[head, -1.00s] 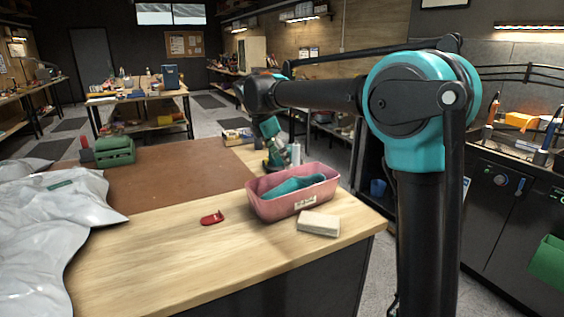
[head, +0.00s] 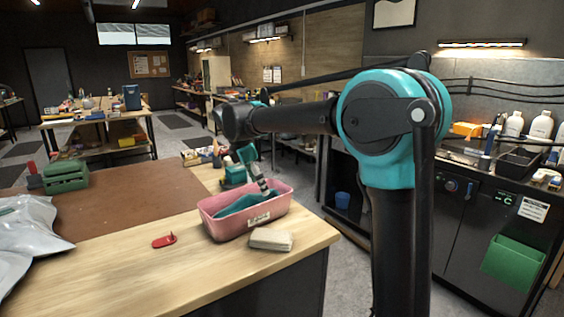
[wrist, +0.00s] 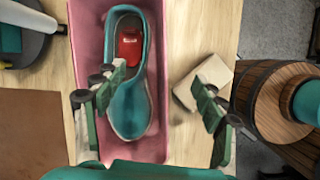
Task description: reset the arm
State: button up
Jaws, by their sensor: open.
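My gripper (wrist: 166,80) is open and empty, its two green fingers spread wide in the wrist view. It points down above a pink bin (wrist: 88,30) holding a teal sneaker (wrist: 130,118). A red piece (wrist: 130,48) shows inside the sneaker's opening. The left finger overlaps the bin and the sneaker's edge in the picture; the right finger overlaps an off-white block (wrist: 194,80). In the head view, my arm reaches left and its teal wrist hangs over the bin (head: 222,228). The fingertips are hard to make out there.
The block (head: 271,239) lies right of the bin, and a small red item (head: 164,241) lies left of it. A green box (head: 66,177) and grey bags (head: 32,228) are farther left. A wooden barrel-like object (wrist: 258,105) stands at right in the wrist view.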

jog(key=s+d+f+m, duration=0.3)
jog(key=d+f, duration=0.1)
jog(key=d, duration=0.2)
jog(key=s+d+f+m+y, duration=0.1)
jog(key=s+d+f+m, duration=0.2)
jog(key=d, duration=0.3)
jog(key=s+d+f+m+y, duration=0.1)
jog(key=s+d+f+m, duration=0.2)
jog(key=d+f+m, duration=0.2)
jog(key=shift+d+f, duration=0.15)
jog(key=shift+d, duration=0.35)
jog(key=s+d+f+m+t, duration=0.1)
jog(key=s+d+f+m, duration=0.3)
jog(key=s, duration=0.3)
jog(key=s+d+f+m+y, duration=0.1)
jog(key=s+d+f+m, duration=0.3)
jog(key=s+f+m, duration=0.3)
jog(key=shift+s+d+f+t, duration=0.25)
jog(key=shift+t, duration=0.15)
